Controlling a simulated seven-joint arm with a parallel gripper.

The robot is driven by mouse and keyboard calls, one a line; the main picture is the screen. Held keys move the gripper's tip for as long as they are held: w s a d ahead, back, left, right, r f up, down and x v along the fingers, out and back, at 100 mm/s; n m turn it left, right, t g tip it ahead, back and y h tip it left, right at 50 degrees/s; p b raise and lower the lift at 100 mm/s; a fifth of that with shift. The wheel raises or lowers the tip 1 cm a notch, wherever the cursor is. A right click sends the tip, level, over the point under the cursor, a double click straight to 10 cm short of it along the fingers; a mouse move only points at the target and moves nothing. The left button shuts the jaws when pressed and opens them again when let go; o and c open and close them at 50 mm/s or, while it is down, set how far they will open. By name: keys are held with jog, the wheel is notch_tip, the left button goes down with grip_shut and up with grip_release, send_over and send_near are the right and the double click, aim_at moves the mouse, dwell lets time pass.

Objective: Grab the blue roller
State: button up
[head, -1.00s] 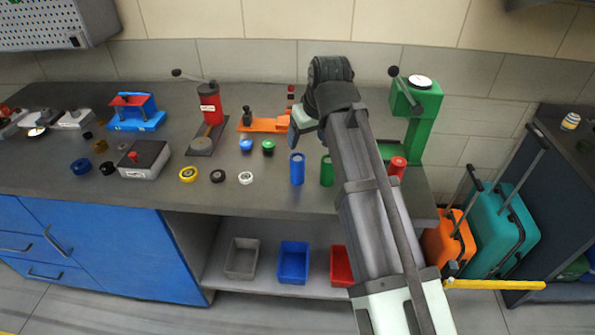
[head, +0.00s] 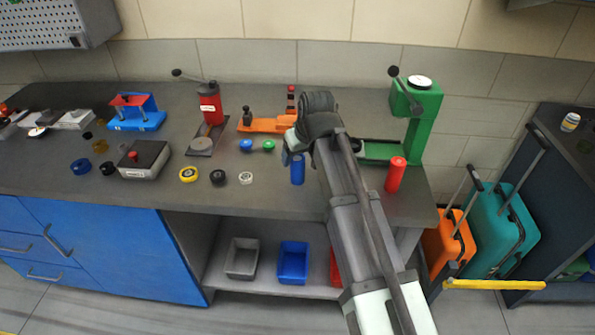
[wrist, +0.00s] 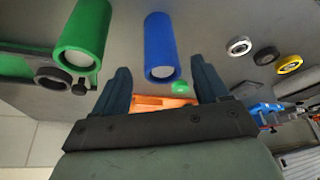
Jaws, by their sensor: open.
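The blue roller (head: 298,170) stands upright near the front edge of the bench, just left of my arm in the head view. In the wrist view the blue roller (wrist: 160,48) lies ahead of my gripper, between the lines of its two fingers. My gripper (wrist: 162,82) is open and empty, with a dark finger on each side. In the head view my gripper (head: 290,155) is mostly hidden by my wrist, close to the roller's top. I cannot tell whether the fingers touch the roller.
A green roller (wrist: 84,36) stands beside the blue one, hidden behind my arm in the head view. A red roller (head: 395,174) stands to the right. Small rings (head: 218,177) lie to the left. A green press (head: 415,120) and an orange fixture (head: 262,122) stand behind.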

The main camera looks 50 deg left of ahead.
aim_at(297, 158)
jog(key=x, duration=0.4)
jog(key=shift+s+a, duration=0.15)
jog(key=c, duration=1.2)
